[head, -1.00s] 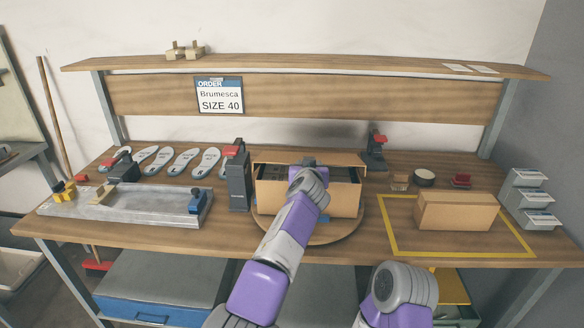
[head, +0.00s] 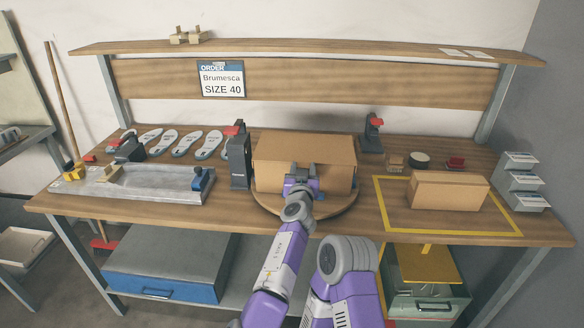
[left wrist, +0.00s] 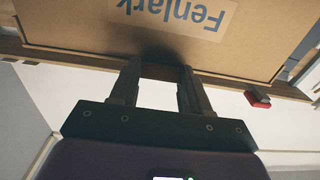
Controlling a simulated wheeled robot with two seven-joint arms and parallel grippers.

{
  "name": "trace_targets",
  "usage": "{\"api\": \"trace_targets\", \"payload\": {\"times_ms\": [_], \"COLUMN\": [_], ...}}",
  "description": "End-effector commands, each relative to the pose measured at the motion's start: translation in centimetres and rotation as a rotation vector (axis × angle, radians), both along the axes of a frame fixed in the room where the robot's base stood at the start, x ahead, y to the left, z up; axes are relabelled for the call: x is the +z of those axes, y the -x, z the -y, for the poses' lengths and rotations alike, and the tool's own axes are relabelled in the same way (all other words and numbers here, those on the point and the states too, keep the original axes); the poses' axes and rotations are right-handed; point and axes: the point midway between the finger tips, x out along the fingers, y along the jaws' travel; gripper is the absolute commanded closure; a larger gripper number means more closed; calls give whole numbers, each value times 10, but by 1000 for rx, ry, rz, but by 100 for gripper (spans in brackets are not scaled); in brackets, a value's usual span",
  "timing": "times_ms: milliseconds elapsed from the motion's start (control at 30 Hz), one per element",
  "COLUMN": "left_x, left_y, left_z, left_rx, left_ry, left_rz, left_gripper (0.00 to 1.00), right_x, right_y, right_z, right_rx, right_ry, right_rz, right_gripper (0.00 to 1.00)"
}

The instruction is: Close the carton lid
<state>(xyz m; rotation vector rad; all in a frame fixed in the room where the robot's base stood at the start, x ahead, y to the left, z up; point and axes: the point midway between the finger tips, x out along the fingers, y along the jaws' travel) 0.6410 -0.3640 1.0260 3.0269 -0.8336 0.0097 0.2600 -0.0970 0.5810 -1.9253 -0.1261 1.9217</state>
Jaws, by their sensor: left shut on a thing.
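The brown carton (head: 265,184) stands on the round wooden turntable (head: 340,204) in the middle of the bench. Its lid (head: 305,148) lies over the top in the head view, and no interior shows. The lid's front edge is partly hidden by my gripper. My left gripper (head: 302,182) is at the middle of the carton's front and shut on the lid's front edge. In the left wrist view, the fingers (left wrist: 161,70) meet the edge of a cardboard panel (left wrist: 75,25) printed "Fenlark", upside down. My right gripper is out of view.
A dark grey upright block (head: 238,163) stands close to the carton's left. A second, closed carton (head: 448,191) sits inside a yellow outline at right. Several insoles (head: 185,143) and a metal fixture (head: 140,186) lie at left. An overhead shelf (head: 310,45) spans the back.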

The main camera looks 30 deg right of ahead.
Motion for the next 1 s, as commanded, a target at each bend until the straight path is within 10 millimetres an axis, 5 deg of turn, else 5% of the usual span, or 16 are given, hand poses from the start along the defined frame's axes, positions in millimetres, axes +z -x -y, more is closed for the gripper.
{"api": "trace_targets", "payload": {"times_ms": [33,500,533,600,700,1000], "left_x": [-18,-22,-22,-22,-19,-14], "left_y": [-2,2,2,2,3,4], "left_z": [1,6,6,6,7,7], "left_rx": [6,-6,-6,-6,-9,-12], "left_ry": [-12,-4,-4,-5,-3,-2], "left_rz": [-17,-15,-15,-14,-10,-3], "left_gripper": [100,100,52,41,28,28], "right_x": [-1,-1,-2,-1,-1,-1], "right_y": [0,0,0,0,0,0], "right_z": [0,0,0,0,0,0], "right_rx": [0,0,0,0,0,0], "right_ry": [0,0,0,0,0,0], "right_rz": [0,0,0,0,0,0], "right_gripper": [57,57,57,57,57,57]}}
